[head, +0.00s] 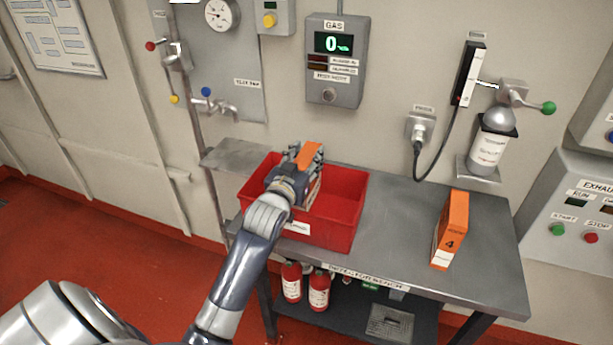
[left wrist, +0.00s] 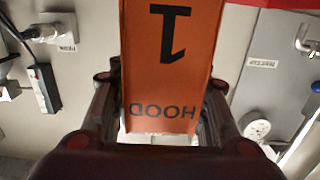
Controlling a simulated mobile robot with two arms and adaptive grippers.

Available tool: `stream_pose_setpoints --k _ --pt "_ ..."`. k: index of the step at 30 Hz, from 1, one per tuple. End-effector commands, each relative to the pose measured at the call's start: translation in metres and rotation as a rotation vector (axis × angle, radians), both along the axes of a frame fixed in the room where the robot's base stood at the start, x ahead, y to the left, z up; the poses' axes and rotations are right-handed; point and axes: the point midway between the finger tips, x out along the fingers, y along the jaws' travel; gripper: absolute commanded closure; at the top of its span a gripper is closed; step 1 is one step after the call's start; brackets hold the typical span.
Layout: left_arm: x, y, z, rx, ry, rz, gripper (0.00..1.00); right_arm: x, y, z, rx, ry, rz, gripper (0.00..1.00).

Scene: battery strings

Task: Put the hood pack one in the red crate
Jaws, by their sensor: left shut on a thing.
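The hood pack one is an orange box; in the left wrist view the pack (left wrist: 165,60) shows a "1" and "HOOD" upside down. My left gripper (left wrist: 160,105) is shut on it, with a finger at each side. In the head view the left gripper (head: 298,180) is over the red crate (head: 328,232), and the orange top of the pack (head: 308,156) shows between the fingers. The pack's lower end is hidden by the gripper and the crate, so I cannot tell whether it touches the crate floor. My right gripper is not in view.
The crate stands on the left part of a grey metal bench (head: 400,232). An orange box marked 4 (head: 450,230) stands at the right of the bench, with clear surface between. Red bottles (head: 319,288) stand on the lower shelf. A tap (head: 215,107) juts from the wall behind.

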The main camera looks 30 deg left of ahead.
Motion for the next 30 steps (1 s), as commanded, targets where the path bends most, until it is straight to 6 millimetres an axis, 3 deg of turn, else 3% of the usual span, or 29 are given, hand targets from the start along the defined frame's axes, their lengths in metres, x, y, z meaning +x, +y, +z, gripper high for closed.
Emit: stream_pose_setpoints --k 11,23,24,26,30 --pt "0.000 0.000 -0.039 0.000 -0.006 0.000 1.00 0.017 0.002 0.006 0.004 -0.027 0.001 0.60" --pt "0.000 0.000 -0.045 0.002 -0.008 0.000 1.00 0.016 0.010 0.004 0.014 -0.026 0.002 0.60" --pt "0.000 0.000 -0.046 0.000 -0.002 0.000 0.50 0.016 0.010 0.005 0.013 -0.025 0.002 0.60" --pt "0.000 0.000 -0.046 0.000 -0.002 0.000 0.39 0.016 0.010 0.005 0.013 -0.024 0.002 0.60" --pt "0.000 0.000 -0.046 0.000 -0.002 0.000 0.39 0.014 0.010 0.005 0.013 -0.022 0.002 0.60"
